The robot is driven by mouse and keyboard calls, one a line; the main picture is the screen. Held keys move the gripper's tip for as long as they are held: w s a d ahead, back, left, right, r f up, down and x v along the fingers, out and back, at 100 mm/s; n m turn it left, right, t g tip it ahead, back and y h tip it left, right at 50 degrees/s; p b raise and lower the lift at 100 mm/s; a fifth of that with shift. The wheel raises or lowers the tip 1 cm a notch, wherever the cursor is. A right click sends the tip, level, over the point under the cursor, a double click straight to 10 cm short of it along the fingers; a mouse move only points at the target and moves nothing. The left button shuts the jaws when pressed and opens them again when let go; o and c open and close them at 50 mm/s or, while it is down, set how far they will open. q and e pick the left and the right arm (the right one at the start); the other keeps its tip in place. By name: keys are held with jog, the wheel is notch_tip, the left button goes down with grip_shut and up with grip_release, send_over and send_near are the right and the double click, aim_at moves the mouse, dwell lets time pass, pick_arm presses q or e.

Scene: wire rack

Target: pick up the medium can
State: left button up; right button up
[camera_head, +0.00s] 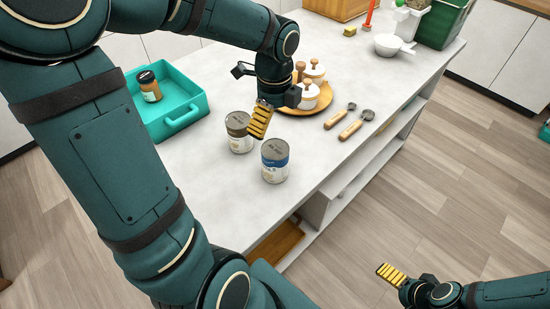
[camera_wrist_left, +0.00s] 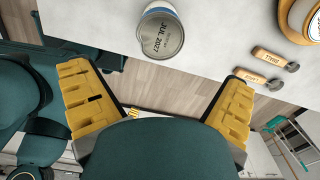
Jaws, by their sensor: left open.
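Two cans stand upright close together on the white counter: one with a brown-and-white label (camera_head: 238,132) and one with a blue-and-white label (camera_head: 275,161). Which of them is the medium can I cannot tell. My left gripper (camera_head: 261,120) is just above and beside the cans, its yellow finger overlapping the brown-labelled can in the head view. In the left wrist view it is open and empty (camera_wrist_left: 158,76). A can with a grey, date-stamped lid (camera_wrist_left: 162,36) stands beyond the gap between its fingers there. My right gripper (camera_head: 391,275) is low over the floor, away from the counter; its opening is unclear.
A teal tray (camera_head: 190,115) with a jar (camera_head: 149,88) is left of the cans. A round wooden board (camera_head: 287,107) with white lidded pots stands behind. Two wooden-handled spoons (camera_head: 350,130) lie to the right. The counter (camera_head: 330,165) drops off in front.

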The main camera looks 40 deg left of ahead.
aim_at(275, 149)
pick_arm(q)
notch_tip(275, 149, down, 12)
jog(key=b, duration=0.2)
jog(key=shift+r+b, duration=0.1)
jog(key=shift+b, duration=0.2)
jog(key=c, duration=1.2)
